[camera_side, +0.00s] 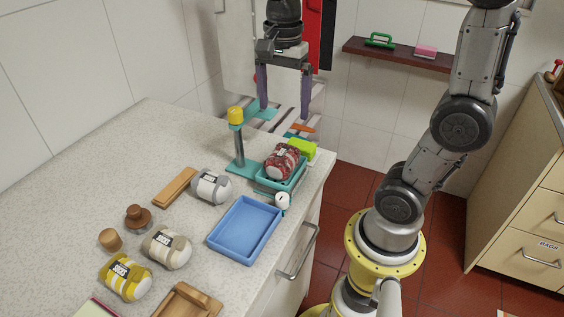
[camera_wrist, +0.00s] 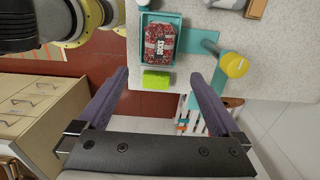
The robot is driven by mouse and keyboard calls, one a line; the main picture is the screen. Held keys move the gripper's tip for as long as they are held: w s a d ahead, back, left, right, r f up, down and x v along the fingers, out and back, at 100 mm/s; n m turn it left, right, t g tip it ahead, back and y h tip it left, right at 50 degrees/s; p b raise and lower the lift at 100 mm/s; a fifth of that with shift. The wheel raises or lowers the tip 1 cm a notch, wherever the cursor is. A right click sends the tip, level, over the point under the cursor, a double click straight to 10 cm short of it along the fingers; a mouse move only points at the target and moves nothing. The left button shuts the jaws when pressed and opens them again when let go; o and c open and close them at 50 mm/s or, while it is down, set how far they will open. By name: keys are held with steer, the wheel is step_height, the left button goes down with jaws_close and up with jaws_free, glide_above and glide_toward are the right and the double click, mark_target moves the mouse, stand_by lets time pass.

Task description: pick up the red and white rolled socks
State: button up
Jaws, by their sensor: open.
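The red and white rolled socks (camera_side: 282,160) lie in a small teal tray (camera_side: 296,183) near the far right corner of the counter. In the wrist view the socks (camera_wrist: 159,44) carry a dark label and sit inside the tray (camera_wrist: 176,20). My gripper (camera_side: 284,115) is open and empty, its two purple fingers spread wide and pointing down, above and beyond the tray. In the wrist view the fingers (camera_wrist: 160,78) reach up toward the tray, with the socks ahead of them.
A teal stand with a yellow knob (camera_side: 236,115) rises left of the tray. A lime green block (camera_side: 302,149) is beside the socks. A blue tray (camera_side: 245,230), grey-white socks (camera_side: 211,186), beige socks (camera_side: 166,250) and yellow socks (camera_side: 125,278) are nearer. The back left counter is clear.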

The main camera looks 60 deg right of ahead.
mark_target(283, 152)
step_height(283, 152, down, 13)
steer(key=shift+s+a+f, duration=0.15)
steer(key=c, duration=1.5)
steer(key=shift+r, duration=0.65)
step_height(283, 152, up, 2)
steer(key=shift+r, duration=0.2)
steer(key=s+r, duration=0.3)
steer(key=s, duration=0.1)
steer(key=s+a+r, duration=0.1)
steer(key=s+r, duration=0.2)
steer(key=s, duration=0.2)
steer(key=s+a+r, duration=0.1)
steer(key=s+r, duration=0.2)
steer(key=s, duration=0.2)
steer(key=shift+a+r, duration=0.15)
steer(key=shift+r, duration=0.05)
steer(key=shift+w, duration=0.1)
